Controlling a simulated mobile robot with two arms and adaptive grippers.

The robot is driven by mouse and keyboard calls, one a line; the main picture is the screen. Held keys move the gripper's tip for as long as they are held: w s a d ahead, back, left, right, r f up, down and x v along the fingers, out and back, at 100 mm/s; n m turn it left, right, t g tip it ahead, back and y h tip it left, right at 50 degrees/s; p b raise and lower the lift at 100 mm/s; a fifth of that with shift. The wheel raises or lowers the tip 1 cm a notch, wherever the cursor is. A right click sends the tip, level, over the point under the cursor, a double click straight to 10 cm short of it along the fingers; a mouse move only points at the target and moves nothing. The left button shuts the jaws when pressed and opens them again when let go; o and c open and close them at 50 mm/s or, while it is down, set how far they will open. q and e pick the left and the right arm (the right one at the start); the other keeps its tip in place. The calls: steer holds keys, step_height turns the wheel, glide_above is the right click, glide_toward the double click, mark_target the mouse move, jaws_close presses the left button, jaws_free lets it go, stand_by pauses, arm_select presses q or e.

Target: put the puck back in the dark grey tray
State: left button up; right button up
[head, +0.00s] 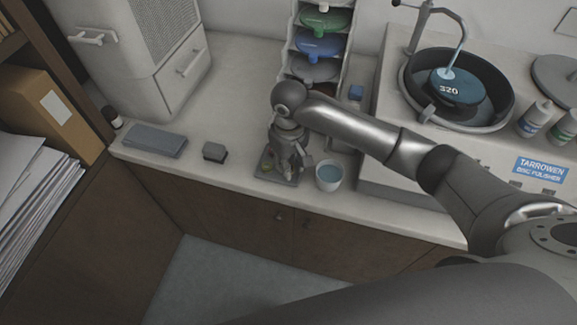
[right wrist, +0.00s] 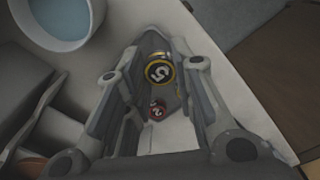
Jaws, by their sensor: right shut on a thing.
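My right gripper (head: 290,172) points down over a small dark grey tray (head: 264,175) at the counter's front edge. In the right wrist view my right gripper (right wrist: 155,65) has its fingers apart around a black puck (right wrist: 160,72) with a yellow rim and a pale mark; it is shut on this puck. A small red round piece (right wrist: 157,111) also shows between the fingers, apart from the puck. A small yellow-green spot (head: 267,167) shows on the tray in the head view. The gripper hides part of the tray, and I cannot tell whether the puck touches it. My left gripper is out of view.
A white cup (head: 328,176) stands close to the right of the tray; it also shows in the right wrist view (right wrist: 62,42). A small dark block (head: 214,151) and a blue-grey slab (head: 155,140) lie left. The disc polisher (head: 440,176) stands right.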

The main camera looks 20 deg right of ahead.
steer(key=shift+w+d+f, duration=0.1)
steer(key=shift+w+f, duration=0.6)
steer(key=shift+f, duration=0.1)
steer(key=shift+w+f, duration=0.1)
steer(key=shift+f, duration=1.6)
steer(key=shift+f, duration=0.15)
steer(key=o, duration=0.9)
steer(key=shift+o, duration=0.2)
step_height(320, 180, up, 12)
steer(key=shift+r+b, duration=0.2)
steer(key=shift+b, duration=0.3)
